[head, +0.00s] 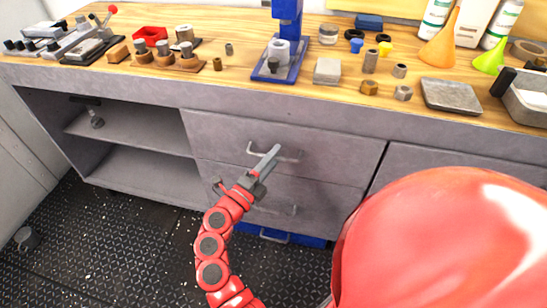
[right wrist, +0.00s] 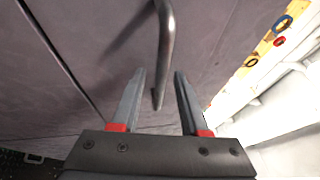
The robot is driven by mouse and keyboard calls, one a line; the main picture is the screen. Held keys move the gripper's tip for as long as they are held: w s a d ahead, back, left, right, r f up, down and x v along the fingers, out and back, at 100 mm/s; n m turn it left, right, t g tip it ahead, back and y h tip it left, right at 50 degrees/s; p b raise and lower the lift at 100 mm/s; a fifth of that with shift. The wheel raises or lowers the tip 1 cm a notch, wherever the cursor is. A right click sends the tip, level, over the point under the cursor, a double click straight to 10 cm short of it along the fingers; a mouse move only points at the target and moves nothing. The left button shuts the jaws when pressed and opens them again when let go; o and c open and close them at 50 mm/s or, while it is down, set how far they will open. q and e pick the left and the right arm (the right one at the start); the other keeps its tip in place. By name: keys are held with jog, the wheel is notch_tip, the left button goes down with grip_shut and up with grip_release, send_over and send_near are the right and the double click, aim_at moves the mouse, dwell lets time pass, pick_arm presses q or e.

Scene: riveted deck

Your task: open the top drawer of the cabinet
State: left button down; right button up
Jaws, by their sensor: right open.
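The grey cabinet's top drawer (head: 340,152) appears shut, its front flush under the wooden worktop. Its metal bar handle (head: 290,158) is partly hidden by my right gripper (head: 275,152), which comes from below. In the right wrist view the handle (right wrist: 166,38) runs down from the top edge. Its lower end shows in the gap between the two fingertips of the right gripper (right wrist: 159,75). The fingers are open with a gap on each side of the bar; I see no grip on it. My left gripper is not in view.
A lower drawer with its own handle (head: 290,210) is below. Open shelves (head: 140,135) are at left. A blue box (head: 268,235) is under the drawers. The worktop (head: 225,85) holds a blue press, metal blocks, funnels and bottles. The dark deck floor (head: 110,240) is mostly clear.

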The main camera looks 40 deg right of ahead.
jog(key=shift+d, duration=0.15)
grip_shut()
dwell(1.4)
